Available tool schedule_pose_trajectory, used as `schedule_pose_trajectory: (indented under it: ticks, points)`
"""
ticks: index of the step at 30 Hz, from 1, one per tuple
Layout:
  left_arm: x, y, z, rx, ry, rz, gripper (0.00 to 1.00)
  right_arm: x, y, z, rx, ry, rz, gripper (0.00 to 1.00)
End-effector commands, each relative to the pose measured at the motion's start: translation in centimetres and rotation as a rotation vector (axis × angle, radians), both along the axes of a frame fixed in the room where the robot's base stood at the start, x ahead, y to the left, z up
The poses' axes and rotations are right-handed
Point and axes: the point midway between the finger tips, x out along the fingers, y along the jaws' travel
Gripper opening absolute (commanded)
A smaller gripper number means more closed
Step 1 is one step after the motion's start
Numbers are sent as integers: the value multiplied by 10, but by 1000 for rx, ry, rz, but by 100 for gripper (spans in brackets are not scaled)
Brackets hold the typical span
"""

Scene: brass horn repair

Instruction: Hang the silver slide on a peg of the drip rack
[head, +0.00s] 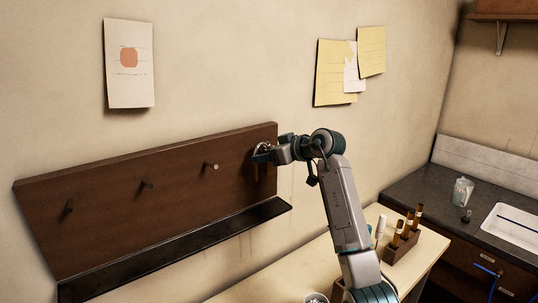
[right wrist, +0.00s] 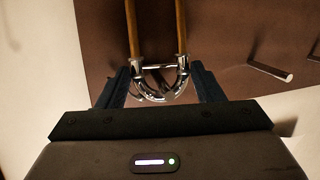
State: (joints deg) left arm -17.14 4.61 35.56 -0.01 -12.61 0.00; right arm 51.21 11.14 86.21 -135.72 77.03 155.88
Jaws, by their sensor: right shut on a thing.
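The drip rack (head: 110,215) is a brown board on the wall with a dark trough (head: 180,243) along its bottom. Its visible pegs are a left peg (head: 69,206), a middle peg (head: 146,184) and a right peg (head: 210,166). My right gripper (head: 260,155) is at the board's right end, shut on the slide. In the right wrist view the slide (right wrist: 155,68) has a shiny silver bow and crossbar between my fingers, with two brass-toned tubes running away. A peg (right wrist: 268,70) shows to its right, apart from it.
A pale bench (head: 290,275) below holds a wooden block with brown-tipped rods (head: 403,240), a white bottle (head: 380,230) and a bowl (head: 316,298). A dark counter (head: 425,190) at right carries a glass jar (head: 462,190) and a white basin (head: 515,225). Papers hang above.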

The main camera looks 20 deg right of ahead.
Motion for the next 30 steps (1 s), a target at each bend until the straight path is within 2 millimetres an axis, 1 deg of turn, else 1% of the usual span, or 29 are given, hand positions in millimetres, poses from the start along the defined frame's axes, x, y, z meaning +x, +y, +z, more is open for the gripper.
schedule_pose_trajectory:
  ticks: [1, 4, 5, 6, 8, 16, 20, 23, 30]
  points:
    - [0, 0, -1, 0, 0, 0, 35, 0, 0, -5, -1, 10, 1, 37]
    - [0, 0, -1, 0, 1, 0, 35, 0, 0, -5, -2, 11, 1, 37]
    - [-1, 0, -1, 0, 1, 0, 35, 0, 0, -5, -2, 11, 1, 66]
    - [-1, 0, -1, 0, 1, 0, 35, 0, 0, -5, -1, 10, 1, 74]
    - [-1, 0, -1, 0, 2, 0, 35, 0, 0, -5, -1, 9, 2, 86]
    - [-1, 0, -1, 0, 2, 0, 35, 0, 0, -3, -1, 6, 1, 86]
    - [-2, 0, -7, 0, 2, 0, 35, -6, -5, -2, -2, 5, 0, 86]
    - [-2, 0, -18, 0, 3, 0, 35, -18, -14, 2, -4, 2, -1, 86]
    - [-2, 0, -44, -1, 3, 0, 35, -55, -41, 20, -5, 2, -2, 86]
